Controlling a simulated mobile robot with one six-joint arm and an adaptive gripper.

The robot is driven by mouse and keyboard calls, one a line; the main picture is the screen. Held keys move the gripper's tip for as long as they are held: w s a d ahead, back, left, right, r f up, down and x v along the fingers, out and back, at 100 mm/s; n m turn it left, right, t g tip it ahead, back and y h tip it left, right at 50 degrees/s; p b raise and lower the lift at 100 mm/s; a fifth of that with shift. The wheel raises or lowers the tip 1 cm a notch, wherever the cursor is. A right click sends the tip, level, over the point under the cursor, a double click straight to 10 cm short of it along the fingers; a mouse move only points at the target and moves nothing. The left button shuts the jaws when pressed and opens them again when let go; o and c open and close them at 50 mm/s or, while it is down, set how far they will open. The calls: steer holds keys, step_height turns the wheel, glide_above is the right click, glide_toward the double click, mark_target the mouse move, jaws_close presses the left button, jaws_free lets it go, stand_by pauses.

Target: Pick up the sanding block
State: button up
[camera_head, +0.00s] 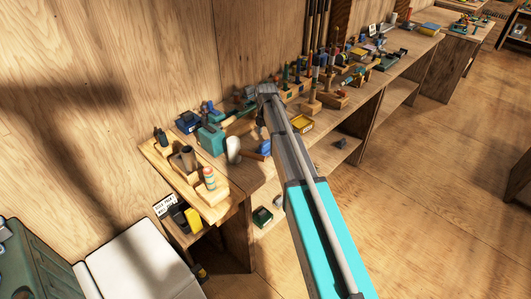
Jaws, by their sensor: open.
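I cannot make out for certain which of the many small things is the sanding block. My arm reaches from the bottom of the view up over the workbench. My gripper (268,90) is at its far end, small and dark against the crowded bench top. It is open, but its fingers are hard to tell apart. Nothing is seen held in it. The arm hides part of the bench top and the shelf below.
The long wooden workbench (270,178) runs along the wall, crowded with tools. A teal box (211,140) and a yellow tray (302,124) stand on it. A green box (262,216) is lower down. The wooden floor (440,190) at the right is clear.

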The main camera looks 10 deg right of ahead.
mark_target(266, 142)
steer(key=shift+f, duration=0.15)
stand_by(0.3)
steer(key=shift+a+f+b, duration=0.1)
steer(key=shift+f+b, duration=2.4)
steer(key=shift+b, duration=0.1)
jaws_close()
